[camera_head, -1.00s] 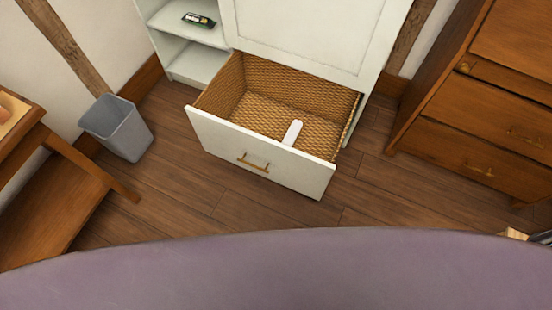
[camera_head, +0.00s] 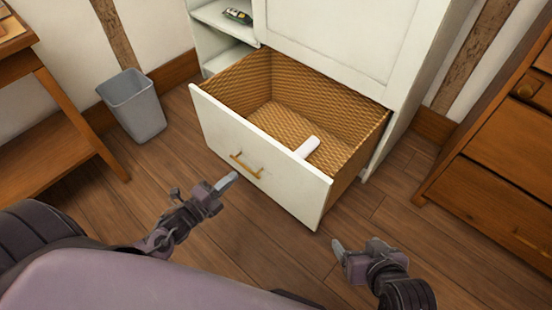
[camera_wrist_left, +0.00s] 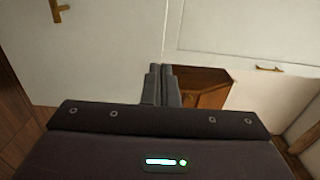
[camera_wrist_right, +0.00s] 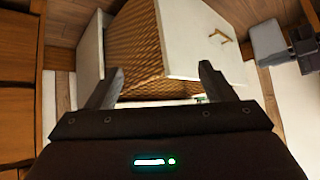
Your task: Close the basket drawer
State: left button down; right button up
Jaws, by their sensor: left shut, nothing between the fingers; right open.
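The basket drawer has a white front (camera_head: 285,178) with a brass handle (camera_head: 246,167) and a woven interior. It stands pulled well out of the white cabinet (camera_head: 345,45). A white oblong item (camera_head: 308,147) lies inside it. My left gripper (camera_head: 226,181) is shut and empty, in front of the drawer just below the handle in the head view; contact is unclear. Its closed fingers show in the left wrist view (camera_wrist_left: 161,84). My right gripper (camera_head: 338,247) is open and empty, off the front's right corner. In the right wrist view its fingers (camera_wrist_right: 161,78) point toward the drawer.
A grey bin (camera_head: 135,108) stands left of the drawer. A wooden table (camera_head: 55,110) is at the far left and a wooden chest of drawers (camera_head: 500,170) at the right. A small dark item (camera_head: 238,15) sits on the cabinet's open shelf. Floor (camera_head: 275,240) before the drawer is clear.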

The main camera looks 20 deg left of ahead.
aim_at(270, 144)
jog(key=w+a+r+t+y+b, duration=0.25)
jog(key=w+r+t, duration=0.5)
jog(key=r, duration=0.55)
pick_arm(q)
jog(key=b+x, duration=0.1)
jog(key=x, duration=1.2)
jog(key=shift+w, duration=0.45)
pick_arm(e)
notch_tip(270, 144, up, 14)
jog(key=d+t+y, duration=0.2)
jog(key=t, duration=0.4)
jog(key=shift+f+t+y, duration=0.15)
jog(key=shift+t+y, duration=0.2)
pick_arm(q)
jog(key=shift+w, duration=0.1)
pick_arm(e)
jog(key=shift+s, duration=0.15)
